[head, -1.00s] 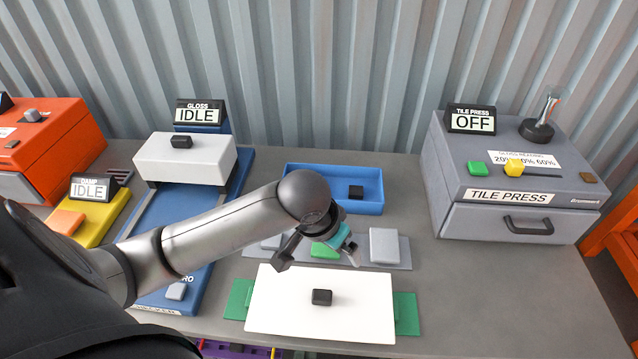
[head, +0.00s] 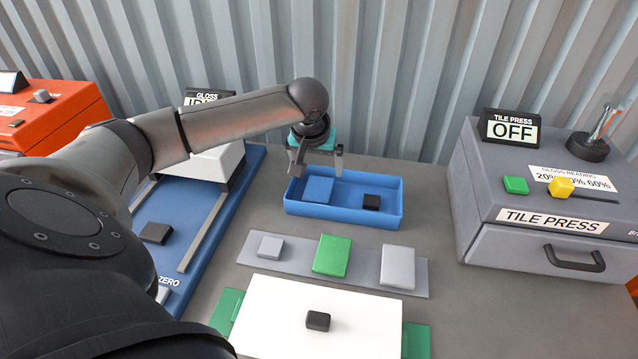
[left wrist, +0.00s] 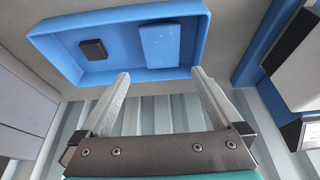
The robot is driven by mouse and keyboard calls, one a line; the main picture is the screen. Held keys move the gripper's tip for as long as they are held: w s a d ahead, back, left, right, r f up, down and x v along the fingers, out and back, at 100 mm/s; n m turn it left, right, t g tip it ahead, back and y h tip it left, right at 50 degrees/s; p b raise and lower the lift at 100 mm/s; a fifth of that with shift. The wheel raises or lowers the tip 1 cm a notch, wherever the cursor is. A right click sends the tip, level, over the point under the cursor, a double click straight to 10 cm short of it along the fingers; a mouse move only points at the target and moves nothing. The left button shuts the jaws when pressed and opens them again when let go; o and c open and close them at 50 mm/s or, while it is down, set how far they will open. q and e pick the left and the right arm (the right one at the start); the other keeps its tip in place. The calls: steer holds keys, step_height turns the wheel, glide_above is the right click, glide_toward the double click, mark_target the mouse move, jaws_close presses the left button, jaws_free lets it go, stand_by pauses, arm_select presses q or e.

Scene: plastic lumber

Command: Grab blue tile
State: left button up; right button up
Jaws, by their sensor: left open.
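The blue tile (head: 318,190) lies flat in the left part of the blue tray (head: 345,216). In the left wrist view the blue tile (left wrist: 160,45) lies in the tray (left wrist: 75,65) beside a small black block (left wrist: 93,49). My left gripper (head: 316,172) is open and empty, above the back left of the tray. In the left wrist view its two fingertips (left wrist: 160,75) point toward the tray's edge near the tile, apart from it. My right gripper is not in view.
A white board (head: 350,300) bears a black block (head: 318,320). The tile press (head: 540,210) stands right, reading OFF.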

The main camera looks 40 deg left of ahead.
mark_target(319, 186)
arm_select(q)
steer(key=x, duration=0.3)
steer(key=b+x, duration=0.2)
steer(key=x, duration=0.3)
steer(key=shift+s+a+f, duration=0.1)
steer(key=shift+f, duration=0.05)
steer(key=shift+f+p, duration=0.25)
steer(key=shift+p, duration=0.2)
stand_by(0.3)
steer(key=shift+c, duration=0.2)
steer(key=c, duration=1.2)
